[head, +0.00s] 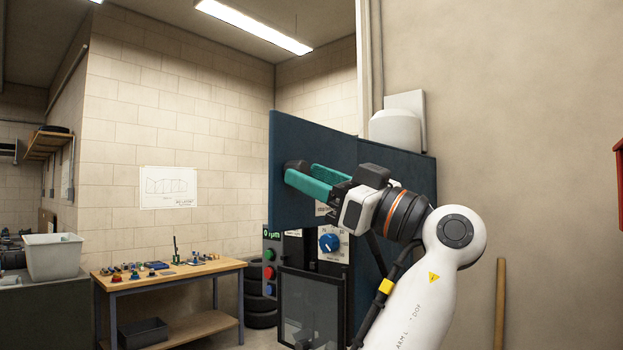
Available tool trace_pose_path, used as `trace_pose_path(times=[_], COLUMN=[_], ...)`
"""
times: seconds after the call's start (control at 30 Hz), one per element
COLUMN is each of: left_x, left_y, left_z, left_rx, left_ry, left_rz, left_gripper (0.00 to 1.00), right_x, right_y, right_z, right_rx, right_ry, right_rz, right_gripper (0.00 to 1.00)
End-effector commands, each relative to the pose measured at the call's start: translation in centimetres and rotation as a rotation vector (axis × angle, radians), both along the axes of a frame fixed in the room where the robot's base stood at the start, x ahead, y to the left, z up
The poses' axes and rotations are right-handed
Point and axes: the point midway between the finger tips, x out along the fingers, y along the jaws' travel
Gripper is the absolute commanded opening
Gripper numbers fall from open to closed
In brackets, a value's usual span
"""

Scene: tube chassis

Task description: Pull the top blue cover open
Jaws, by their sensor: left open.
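The top blue cover (284,135) is a dark blue panel at the upper part of a machine in the middle of the head view. It stands at an angle to the dark blue panel (400,165) on its right. My left gripper (302,174), with teal fingers, is in front of the cover, its fingers pointing left. The fingers are apart. A small black part (296,164) shows at the fingertips; I cannot tell if it is a handle, or whether the fingers touch the cover. My left arm hides part of the machine. My right gripper is not in view.
Below the cover are a blue knob (329,242), coloured buttons and a dark see-through guard (310,305). A wooden workbench (180,270) with small parts stands left, with stacked tyres (260,305) beside it. A grey bin (53,256) stands far left.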

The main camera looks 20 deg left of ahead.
Motion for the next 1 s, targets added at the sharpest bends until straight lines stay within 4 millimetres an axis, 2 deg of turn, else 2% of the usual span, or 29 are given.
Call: trace_pose_path(times=[0.2, 0.5, 0.7, 1.0], left_x=[-0.7, -1.5, -1.7, -1.7], left_y=[-4.1, -9.1, -10.2, -10.2], left_z=[-2.0, -3.7, -4.1, -4.1], left_rx=[0.003, 0.004, 0.002, 0.002], left_ry=[-0.001, -0.002, -0.001, -0.001], left_rz=[-0.004, -0.002, -0.001, -0.002], left_gripper=[0.49, 0.49, 0.49, 0.49], right_x=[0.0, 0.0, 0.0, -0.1], right_y=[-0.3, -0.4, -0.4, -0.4], right_z=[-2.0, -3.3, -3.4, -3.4], right_rx=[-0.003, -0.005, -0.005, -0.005], right_ry=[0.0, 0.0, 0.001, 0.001], right_rz=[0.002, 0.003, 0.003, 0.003], right_gripper=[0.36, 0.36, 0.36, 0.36])
